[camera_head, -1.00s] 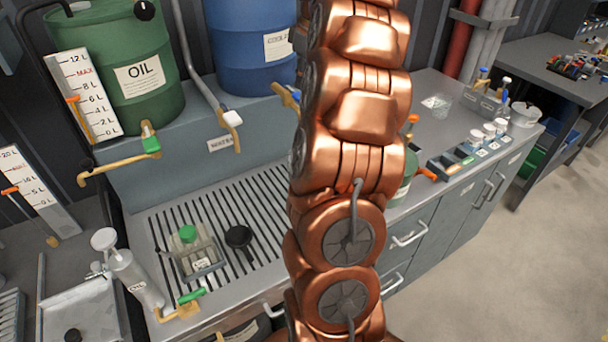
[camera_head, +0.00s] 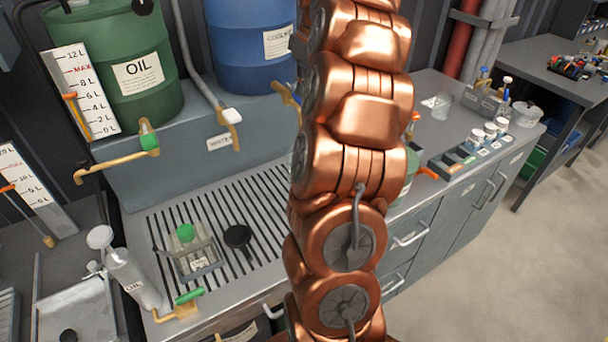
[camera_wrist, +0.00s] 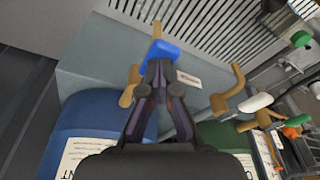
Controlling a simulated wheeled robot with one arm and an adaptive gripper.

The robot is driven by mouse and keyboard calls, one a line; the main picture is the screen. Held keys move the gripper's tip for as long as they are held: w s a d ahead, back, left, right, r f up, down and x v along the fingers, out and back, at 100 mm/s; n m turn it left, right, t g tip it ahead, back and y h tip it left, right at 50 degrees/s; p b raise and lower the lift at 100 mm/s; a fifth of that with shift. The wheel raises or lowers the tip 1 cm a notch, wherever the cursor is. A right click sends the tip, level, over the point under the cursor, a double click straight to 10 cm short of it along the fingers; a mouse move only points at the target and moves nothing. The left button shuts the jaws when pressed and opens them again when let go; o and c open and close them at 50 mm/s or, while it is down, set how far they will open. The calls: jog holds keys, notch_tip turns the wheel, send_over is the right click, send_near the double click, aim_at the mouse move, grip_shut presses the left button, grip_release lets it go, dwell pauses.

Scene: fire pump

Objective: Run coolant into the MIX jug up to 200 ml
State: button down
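The blue coolant barrel (camera_head: 252,45) stands on the raised ledge; it also shows in the wrist view (camera_wrist: 95,125). Its brass tap (camera_head: 286,95) is partly behind my arm in the head view. In the wrist view the tap's blue handle (camera_wrist: 161,52) lies right at the tips of my gripper (camera_wrist: 159,68). The fingers are drawn close together; whether they touch the handle is unclear. A clear jug with a green cap (camera_head: 188,250) stands on the slatted drain; its label is too small to read. I cannot make out a jug marked MIX or any coolant flow.
The green oil barrel (camera_head: 130,60) and its green-handled tap (camera_head: 148,140) are at left. A white-handled water tap (camera_head: 231,116) hangs between the barrels. A black funnel-like piece (camera_head: 238,238) sits on the drain. Small pots (camera_head: 490,132) and trays stand on the right counter.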

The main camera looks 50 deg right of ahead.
jog(key=shift+f+b, duration=0.45)
jog(key=shift+f, duration=0.35)
dwell(5.9)
notch_tip(320, 180, up, 5)
jog(key=shift+r+p, duration=0.1)
jog(key=shift+p, duration=1.1)
jog(key=shift+s+a+r+p, duration=0.15)
jog(key=shift+s+a+r, duration=0.1)
jog(key=shift+s+r, duration=0.65)
jog(key=shift+s+a+r+p, duration=0.2)
jog(key=shift+s+r, duration=0.35)
jog(key=shift+r, duration=0.5)
